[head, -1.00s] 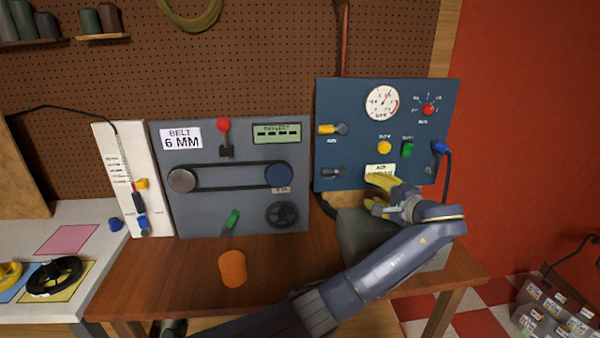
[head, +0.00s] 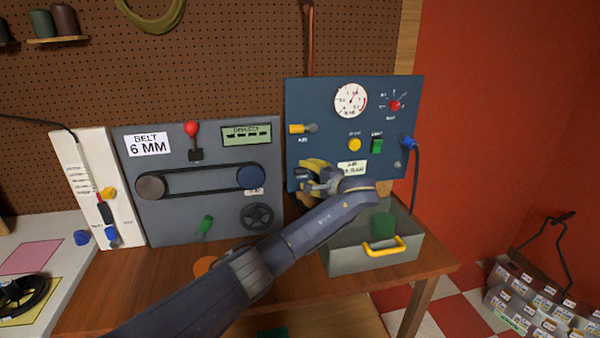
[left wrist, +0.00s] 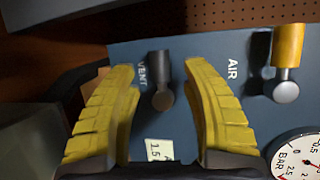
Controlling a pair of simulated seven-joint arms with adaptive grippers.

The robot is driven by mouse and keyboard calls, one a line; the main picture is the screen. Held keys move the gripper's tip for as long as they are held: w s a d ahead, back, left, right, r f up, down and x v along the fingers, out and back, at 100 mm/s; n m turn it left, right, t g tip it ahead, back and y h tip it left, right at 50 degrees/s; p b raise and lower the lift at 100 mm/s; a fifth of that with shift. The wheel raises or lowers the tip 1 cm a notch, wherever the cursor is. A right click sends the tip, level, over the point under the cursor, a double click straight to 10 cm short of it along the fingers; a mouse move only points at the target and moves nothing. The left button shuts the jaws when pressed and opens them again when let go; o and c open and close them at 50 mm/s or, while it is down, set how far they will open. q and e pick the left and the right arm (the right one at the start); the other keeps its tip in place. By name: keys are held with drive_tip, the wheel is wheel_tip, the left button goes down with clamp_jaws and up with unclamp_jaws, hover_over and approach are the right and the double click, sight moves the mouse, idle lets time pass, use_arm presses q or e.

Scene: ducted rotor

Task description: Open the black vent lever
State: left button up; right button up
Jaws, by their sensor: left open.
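The black vent lever (left wrist: 160,75) sits on the blue panel (left wrist: 215,115) beside the word VENT. In the left wrist view it lies between the two yellow fingers of my left gripper (left wrist: 160,66); the fingers are open, with a gap on each side of the lever. In the head view, my left gripper (head: 310,178) is at the lower left of the blue panel (head: 325,120), and the small dark lever (head: 302,173) is partly covered by it. My right gripper is not in view.
A yellow air lever (left wrist: 288,45) is beside the vent lever. A grey bin (head: 370,263) with a yellow handle stands below my left arm. A belt panel (head: 180,225) with a red lever (head: 191,130) stands to the left.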

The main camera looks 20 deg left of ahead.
sight(302, 172)
use_arm(q)
drive_tip(key=shift+x, duration=2.25)
clamp_jaws()
